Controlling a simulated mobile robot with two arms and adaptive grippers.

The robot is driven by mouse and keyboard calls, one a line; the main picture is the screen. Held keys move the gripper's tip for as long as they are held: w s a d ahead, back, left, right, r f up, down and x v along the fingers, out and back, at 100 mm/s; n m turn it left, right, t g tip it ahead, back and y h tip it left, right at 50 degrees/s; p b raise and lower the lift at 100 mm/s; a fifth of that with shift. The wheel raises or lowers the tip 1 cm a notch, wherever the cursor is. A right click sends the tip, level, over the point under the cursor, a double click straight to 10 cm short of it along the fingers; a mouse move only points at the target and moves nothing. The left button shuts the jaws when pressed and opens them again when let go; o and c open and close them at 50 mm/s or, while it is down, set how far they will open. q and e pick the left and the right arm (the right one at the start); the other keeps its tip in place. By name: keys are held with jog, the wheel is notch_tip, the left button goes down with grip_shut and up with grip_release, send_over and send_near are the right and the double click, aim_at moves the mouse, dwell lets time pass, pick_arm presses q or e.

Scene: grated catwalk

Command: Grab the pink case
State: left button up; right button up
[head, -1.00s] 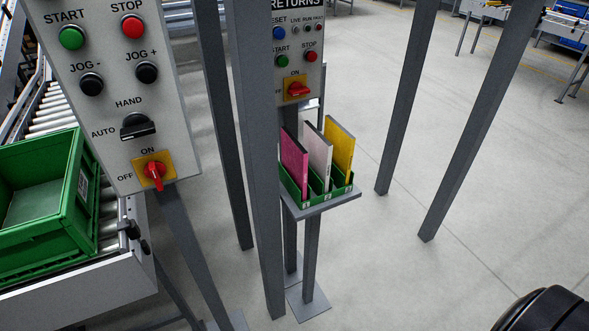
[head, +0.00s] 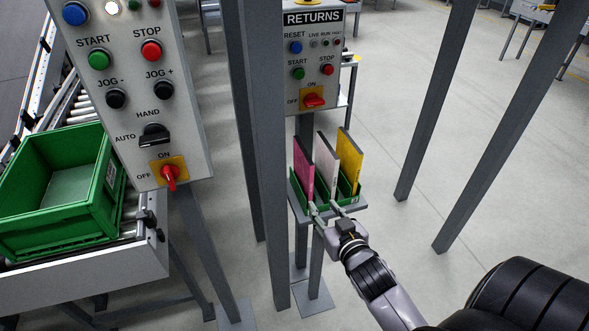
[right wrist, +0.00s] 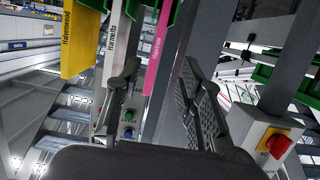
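The pink case (head: 303,170) stands upright in the left slot of a small green rack (head: 294,190) on a grey shelf below the RETURNS panel. My right gripper (head: 325,208) is at the front edge of that rack, with its fingers spread. In the right wrist view, the pink case (right wrist: 158,45) appears between the two open fingertips (right wrist: 162,65), with visible gaps, so it does not look gripped. My left gripper is out of view.
A white case (head: 324,160) and a yellow case (head: 349,160) stand right of the pink one. Grey posts (head: 264,150) rise close to the rack's left. A control panel (head: 140,100) and green crate (head: 55,190) are farther left.

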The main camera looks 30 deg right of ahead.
jog(key=t, duration=0.1)
send_near(303, 150)
jog(key=w+p, duration=0.1)
jog(key=w+f+p, duration=0.1)
jog(key=w+f, duration=0.1)
jog(key=w, duration=0.1)
jog(key=shift+d+p, duration=0.4)
jog(key=x, duration=0.1)
jog(key=p+x, duration=0.1)
jog(key=x, duration=0.3)
jog(key=shift+w+d+r+p, duration=0.1)
jog(key=shift+d+r+p, duration=0.05)
jog(key=shift+r+p, duration=0.2)
jog(key=shift+w+f, duration=0.2)
jog(key=shift+w, duration=0.2)
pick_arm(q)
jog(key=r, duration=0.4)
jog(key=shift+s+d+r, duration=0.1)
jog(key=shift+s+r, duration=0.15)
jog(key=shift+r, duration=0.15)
pick_arm(e)
jog(key=shift+c, duration=0.6)
grip_shut()
